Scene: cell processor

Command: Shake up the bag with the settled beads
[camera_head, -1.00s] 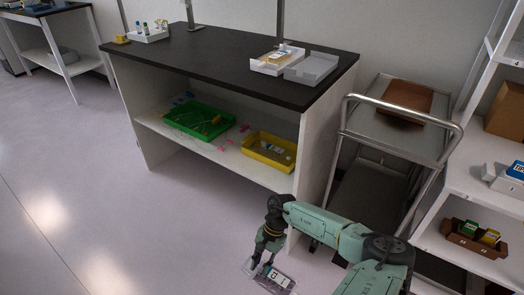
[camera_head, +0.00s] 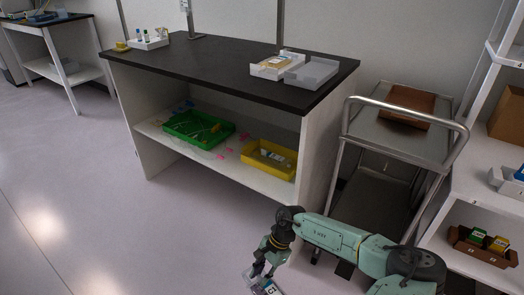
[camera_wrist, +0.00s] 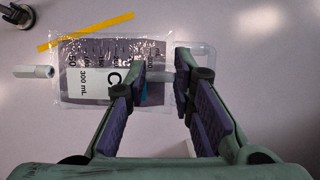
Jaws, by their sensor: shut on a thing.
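A clear flat bag (camera_wrist: 95,52) with a white label reading "300 mL" and dark printed marks fills the upper left of the wrist view. In the head view the bag (camera_head: 268,288) is at the bottom edge, partly cut off. My gripper (camera_wrist: 161,75) is shut on the bag's tube end, with a purple-padded finger on each side. In the head view my gripper (camera_head: 259,274) is low over the floor in front of the bench. I cannot make out the beads in the bag.
A black-topped bench (camera_head: 225,70) holds white trays (camera_head: 283,65); its shelf bears a green tray (camera_head: 197,130) and a yellow tray (camera_head: 268,158). A steel cart (camera_head: 390,140) and white shelving (camera_head: 495,200) stand right. The left floor is clear.

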